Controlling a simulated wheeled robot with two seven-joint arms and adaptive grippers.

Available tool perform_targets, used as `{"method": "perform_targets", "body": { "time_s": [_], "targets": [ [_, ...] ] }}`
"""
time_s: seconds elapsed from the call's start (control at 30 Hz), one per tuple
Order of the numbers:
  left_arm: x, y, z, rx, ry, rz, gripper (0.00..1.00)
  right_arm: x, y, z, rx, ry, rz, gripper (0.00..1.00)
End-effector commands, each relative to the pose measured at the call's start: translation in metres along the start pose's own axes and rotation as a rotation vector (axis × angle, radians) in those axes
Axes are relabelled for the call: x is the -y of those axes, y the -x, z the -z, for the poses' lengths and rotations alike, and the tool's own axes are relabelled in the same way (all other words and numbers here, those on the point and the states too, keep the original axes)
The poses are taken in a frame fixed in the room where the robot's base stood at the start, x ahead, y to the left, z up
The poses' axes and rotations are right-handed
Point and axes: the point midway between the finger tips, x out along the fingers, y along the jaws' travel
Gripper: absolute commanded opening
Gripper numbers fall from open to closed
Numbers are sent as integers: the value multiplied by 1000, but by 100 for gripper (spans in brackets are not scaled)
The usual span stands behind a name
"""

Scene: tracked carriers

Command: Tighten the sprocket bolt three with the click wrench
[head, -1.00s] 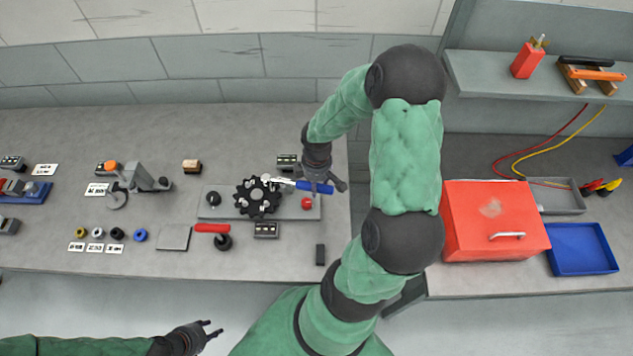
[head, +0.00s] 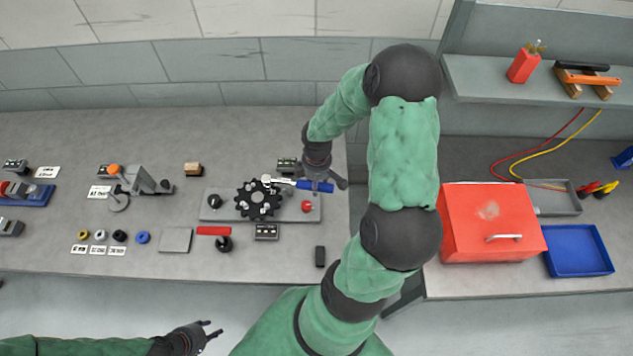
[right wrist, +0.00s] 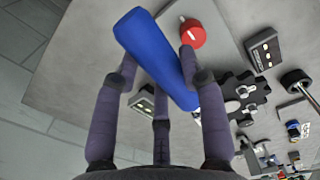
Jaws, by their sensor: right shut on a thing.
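The click wrench has a blue handle (head: 314,186) and a silver head end (head: 281,181). My right gripper (head: 326,178) is shut on the blue handle, which also fills the middle of the right wrist view (right wrist: 152,55). The black sprocket (head: 257,201) lies on a grey plate (head: 228,213) and carries several light bolts. The wrench's head end reaches the sprocket's upper right bolt; whether it is seated on it is too small to tell. In the right wrist view the handle hides the head end, beside the sprocket (right wrist: 238,92). My left gripper (head: 213,331) is open and empty, off the bench's front edge.
A red knob (head: 307,206) sits on the plate just below the handle. Dark blocks (head: 266,232) (head: 287,165) stand before and behind the plate. A red-handled tool (head: 214,231) lies in front. A red box (head: 490,222) and blue tray (head: 578,250) are at right.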

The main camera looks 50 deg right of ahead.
Motion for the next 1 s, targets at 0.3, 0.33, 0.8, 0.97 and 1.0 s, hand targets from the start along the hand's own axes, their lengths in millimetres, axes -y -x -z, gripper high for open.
{"method": "perform_targets", "body": {
  "time_s": [0.3,0.33,0.8,0.97,1.0],
  "targets": [
    [-4,12,0,0,0,0,40,-1,16,0,-1,0,-2,0],
    [-5,13,0,0,0,0,40,-1,17,0,-1,0,-2,0],
    [-7,20,-1,0,0,0,40,-1,25,0,-1,0,-1,0],
    [-8,22,-1,0,0,0,40,-1,28,1,-1,0,-1,0],
    [-8,23,-1,0,0,0,40,-1,30,1,-1,0,-2,0]
  ]
}}
